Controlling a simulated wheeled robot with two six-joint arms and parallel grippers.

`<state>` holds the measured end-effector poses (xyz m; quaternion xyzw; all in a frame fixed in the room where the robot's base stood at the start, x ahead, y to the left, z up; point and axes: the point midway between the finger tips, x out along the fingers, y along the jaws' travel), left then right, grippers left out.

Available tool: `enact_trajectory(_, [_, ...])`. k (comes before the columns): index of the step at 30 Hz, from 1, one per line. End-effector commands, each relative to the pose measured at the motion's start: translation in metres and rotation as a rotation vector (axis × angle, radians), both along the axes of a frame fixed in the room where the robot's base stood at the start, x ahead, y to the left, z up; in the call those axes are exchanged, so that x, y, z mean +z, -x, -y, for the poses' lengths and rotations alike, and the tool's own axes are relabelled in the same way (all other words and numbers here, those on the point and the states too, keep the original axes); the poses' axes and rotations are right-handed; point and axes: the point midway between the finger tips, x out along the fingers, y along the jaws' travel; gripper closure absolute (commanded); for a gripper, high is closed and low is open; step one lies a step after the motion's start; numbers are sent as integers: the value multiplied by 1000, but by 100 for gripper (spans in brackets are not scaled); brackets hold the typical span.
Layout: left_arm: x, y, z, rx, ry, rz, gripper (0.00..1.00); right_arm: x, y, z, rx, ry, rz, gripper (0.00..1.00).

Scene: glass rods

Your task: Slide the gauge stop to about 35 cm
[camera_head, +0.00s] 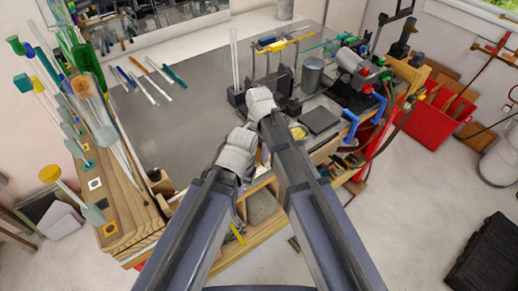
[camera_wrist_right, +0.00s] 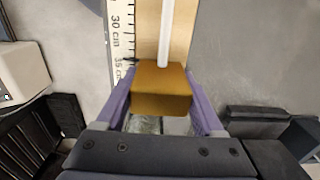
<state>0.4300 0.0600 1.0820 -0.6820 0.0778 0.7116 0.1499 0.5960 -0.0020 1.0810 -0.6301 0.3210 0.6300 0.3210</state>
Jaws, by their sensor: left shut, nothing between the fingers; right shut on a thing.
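In the right wrist view the gauge stop, a brown-orange block (camera_wrist_right: 161,98), is between the purple fingers of my right gripper (camera_wrist_right: 164,82), which is shut on it. It sits on a pale wooden gauge board (camera_wrist_right: 184,28). A white scale (camera_wrist_right: 120,18) along the board's left edge reads 30 and 35 cm, and the stop is beside the 35 mark. A white rod (camera_wrist_right: 166,30) lies along the board and ends at the stop. In the head view my right gripper (camera_head: 262,106) and my lower left gripper (camera_head: 240,150) hide the gauge. The left is shut and empty.
Several loose rods (camera_head: 148,82) lie on the grey bench top (camera_head: 190,125). A wooden rack (camera_head: 120,200) with coloured rods stands on the left. A red bin (camera_head: 437,122) is beside the bench.

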Motion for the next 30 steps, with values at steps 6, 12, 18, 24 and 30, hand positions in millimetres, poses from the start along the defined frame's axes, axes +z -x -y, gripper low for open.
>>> enact_trajectory(6, [0,0,0,0,0,0,100,0,-12,16,-2,0,0,100])
enact_trajectory(12, [0,0,0,0,0,0,100,0,-12,16,0,0,0,100])
enact_trajectory(18, [0,0,0,0,0,0,100,0,-12,16,0,0,0,13])
enact_trajectory(24, [0,0,0,0,0,0,100,0,-12,16,0,0,0,0])
enact_trajectory(30, [1,0,0,0,0,0,100,1,-12,16,0,0,0,0])
